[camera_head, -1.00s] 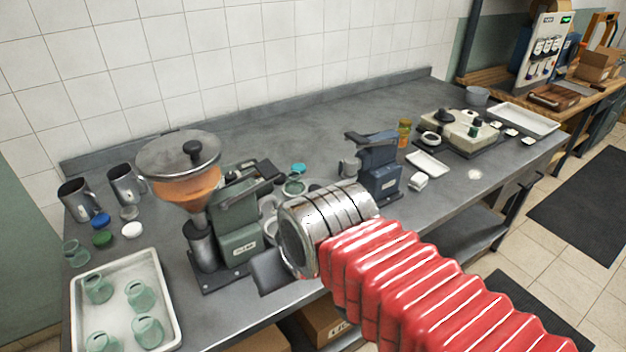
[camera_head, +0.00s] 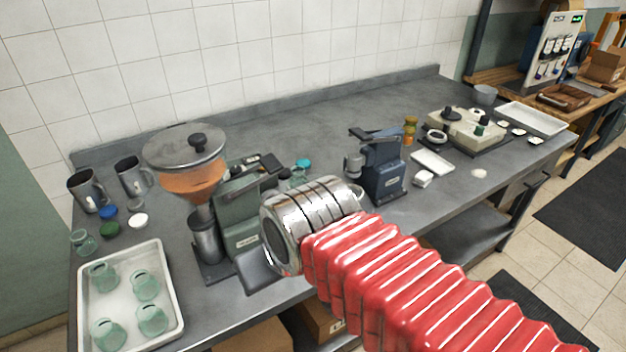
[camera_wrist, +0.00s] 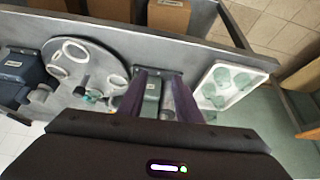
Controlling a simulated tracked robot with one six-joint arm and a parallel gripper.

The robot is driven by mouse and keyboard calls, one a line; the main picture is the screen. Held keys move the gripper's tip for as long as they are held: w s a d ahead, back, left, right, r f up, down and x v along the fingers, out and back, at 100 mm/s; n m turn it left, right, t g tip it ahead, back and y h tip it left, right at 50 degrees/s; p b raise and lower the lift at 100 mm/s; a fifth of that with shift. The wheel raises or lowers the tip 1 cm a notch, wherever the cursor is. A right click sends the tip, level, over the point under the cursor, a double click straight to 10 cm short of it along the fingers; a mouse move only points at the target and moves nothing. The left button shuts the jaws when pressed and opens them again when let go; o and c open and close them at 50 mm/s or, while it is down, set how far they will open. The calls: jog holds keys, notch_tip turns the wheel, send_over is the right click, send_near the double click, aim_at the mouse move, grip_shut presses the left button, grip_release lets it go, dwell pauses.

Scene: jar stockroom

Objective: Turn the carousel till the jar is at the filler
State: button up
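The carousel (camera_wrist: 88,58) is a round grey plate with several pale ring seats, seen in the wrist view. A small jar with teal on it (camera_wrist: 92,97) appears near its rim; in the head view a glass jar (camera_head: 297,178) shows behind my wrist. The filler (camera_head: 192,183), a hopper of orange contents on a green body, stands left of my wrist. My gripper (camera_wrist: 158,76) has its two dark fingers apart with nothing visible held, beside the carousel and above the green body. My wrist hides most of the carousel in the head view.
A white tray (camera_head: 176,322) of jars lies at the bench's left end. Metal jugs (camera_head: 86,190) and loose lids stand behind it. A blue machine (camera_head: 380,165) stands right of my wrist. The bench's back middle (camera_head: 300,125) is clear.

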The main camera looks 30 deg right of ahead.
jog(key=shift+o, duration=1.4)
jog(key=shift+w+r, duration=0.15)
jog(key=shift+o, duration=0.7)
jog(key=shift+w+d+r, duration=0.15)
jog(key=shift+w+r, duration=0.05)
jog(key=w+d+r+m+g, duration=0.1)
jog(key=w+d+r+m, duration=0.3)
jog(key=w, duration=0.3)
jog(key=w+d+r+m+g, duration=0.2)
jog(key=w+d+r, duration=0.1)
jog(key=w+d, duration=0.35)
jog(key=w+d+f+m+g, duration=0.1)
jog(key=w+d+m, duration=0.2)
jog(key=w+d, duration=0.2)
jog(key=w+d+f+m+g, duration=0.1)
jog(key=w+d, duration=0.4)
jog(key=d, duration=0.5)
jog(key=shift+w+d+f+m+g, duration=0.15)
jog(key=shift+w+d+m+g, duration=0.2)
jog(key=shift+m, duration=0.55)
